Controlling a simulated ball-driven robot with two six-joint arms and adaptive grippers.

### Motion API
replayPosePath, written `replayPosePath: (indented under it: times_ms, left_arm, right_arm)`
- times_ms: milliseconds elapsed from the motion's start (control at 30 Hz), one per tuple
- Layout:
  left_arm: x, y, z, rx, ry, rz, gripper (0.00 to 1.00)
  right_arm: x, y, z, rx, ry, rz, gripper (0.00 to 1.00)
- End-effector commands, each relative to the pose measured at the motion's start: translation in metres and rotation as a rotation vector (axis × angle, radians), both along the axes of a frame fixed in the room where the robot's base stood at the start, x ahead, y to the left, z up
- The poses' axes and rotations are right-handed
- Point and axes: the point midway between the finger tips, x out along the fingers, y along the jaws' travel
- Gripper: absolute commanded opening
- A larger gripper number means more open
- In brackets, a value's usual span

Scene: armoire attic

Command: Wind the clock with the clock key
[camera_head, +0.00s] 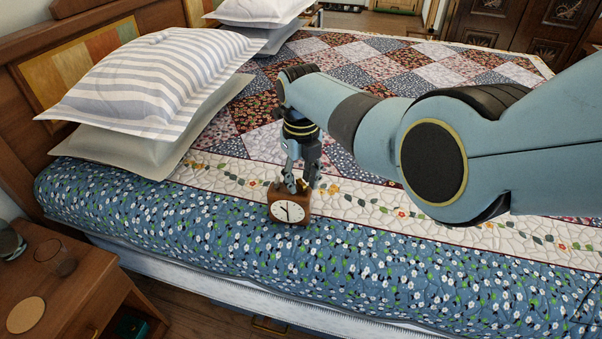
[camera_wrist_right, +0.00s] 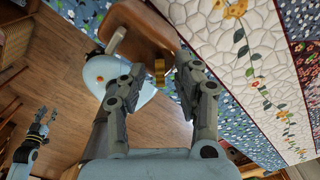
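My right gripper (camera_head: 297,188) reaches down just behind the clock. In its wrist view, its fingertips (camera_wrist_right: 159,75) stand apart on either side of the gold piece. My left gripper (camera_wrist_right: 42,123) shows at the left there, fingers spread and empty.
The bed's blue floral edge (camera_head: 200,215) and patchwork quilt (camera_head: 350,65) surround the clock, with free room. A striped pillow (camera_head: 155,80) lies to the left. A nightstand (camera_head: 75,285) with a glass (camera_head: 57,258) and a round coaster (camera_head: 26,315) stands at lower left.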

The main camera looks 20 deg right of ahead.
Motion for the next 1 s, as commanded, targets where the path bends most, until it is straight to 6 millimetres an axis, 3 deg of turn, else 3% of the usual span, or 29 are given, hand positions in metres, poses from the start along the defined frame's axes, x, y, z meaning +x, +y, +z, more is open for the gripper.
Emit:
replayPosePath:
  times_ms: [267, 600, 800, 1000]
  left_arm:
    - [0.0, 0.0, 0.0, 0.0, 0.0, 0.0, 0.4]
    - [0.001, -0.001, 0.0, -0.001, 0.0, 0.0, 0.4]
    - [0.001, -0.001, 0.0, -0.001, 0.0, 0.0, 0.4]
    - [0.001, -0.001, 0.0, -0.001, 0.0, 0.0, 0.4]
  right_arm:
    - [0.001, 0.0, 0.031, 0.001, -0.005, 0.0, 0.32]
    - [0.001, 0.0, 0.103, 0.0, -0.003, 0.0, 0.32]
    - [0.0, 0.0, 0.118, 0.0, -0.001, 0.0, 0.32]
    - [0.0, 0.0, 0.12, 0.0, 0.0, 0.0, 0.32]
